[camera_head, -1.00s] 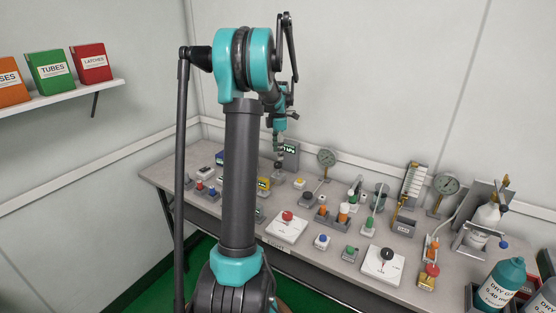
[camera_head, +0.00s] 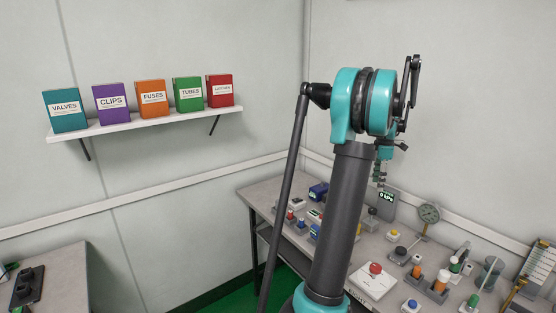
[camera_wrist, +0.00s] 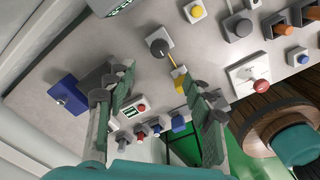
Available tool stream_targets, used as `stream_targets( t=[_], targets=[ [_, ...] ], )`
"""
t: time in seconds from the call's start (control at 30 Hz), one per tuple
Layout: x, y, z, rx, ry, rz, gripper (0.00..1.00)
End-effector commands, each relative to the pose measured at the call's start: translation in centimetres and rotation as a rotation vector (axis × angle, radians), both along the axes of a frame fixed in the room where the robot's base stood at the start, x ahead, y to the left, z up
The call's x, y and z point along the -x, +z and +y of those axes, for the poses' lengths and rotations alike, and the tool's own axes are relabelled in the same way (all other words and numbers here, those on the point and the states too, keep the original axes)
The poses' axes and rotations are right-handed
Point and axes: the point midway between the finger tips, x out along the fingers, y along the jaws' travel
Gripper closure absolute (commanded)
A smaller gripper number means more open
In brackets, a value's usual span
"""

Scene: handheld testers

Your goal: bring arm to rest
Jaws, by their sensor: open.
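My arm stands upright in the head view, with its teal upper joint above the right-hand workbench (camera_head: 262,192). My gripper (camera_wrist: 158,112) shows in the wrist view with its two grey-green fingers spread apart. Nothing is between the fingers, and they hang above the bench of testers.
A shelf (camera_head: 150,125) with several labelled boxes hangs on the left wall. A second table (camera_head: 65,270) stands at lower left.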

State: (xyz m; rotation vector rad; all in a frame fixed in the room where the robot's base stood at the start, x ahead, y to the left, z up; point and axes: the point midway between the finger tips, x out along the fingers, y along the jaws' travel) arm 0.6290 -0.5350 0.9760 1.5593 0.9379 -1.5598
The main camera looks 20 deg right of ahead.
Motion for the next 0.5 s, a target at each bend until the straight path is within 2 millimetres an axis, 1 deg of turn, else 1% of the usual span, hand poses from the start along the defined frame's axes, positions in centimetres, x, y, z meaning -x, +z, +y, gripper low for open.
stream_targets(
  t=[0.07,0.13,0.17,0.23,0.27,0.3,0.37,0.4,0.47,0.5],
  targets=[
    [0.0,0.0,0.1,0.000,-0.001,-0.001,0.47],
    [-0.3,0.0,0.9,0.004,-0.011,-0.003,0.47],
    [-0.6,-0.1,1.6,0.006,-0.021,-0.006,0.47],
    [-1.3,-0.3,4.1,0.015,-0.058,-0.016,0.47],
    [-1.8,-0.4,5.6,0.020,-0.080,-0.023,0.47],
    [-2.3,-0.7,7.9,0.028,-0.117,-0.035,0.47],
    [-2.8,-1.1,11.7,0.038,-0.181,-0.056,0.47],
    [-3.0,-1.6,14.5,0.043,-0.227,-0.072,0.47],
    [-3.0,-2.2,18.5,0.047,-0.298,-0.098,0.47],
    [-2.8,-2.7,21.1,0.047,-0.345,-0.115,0.47]
  ],
)
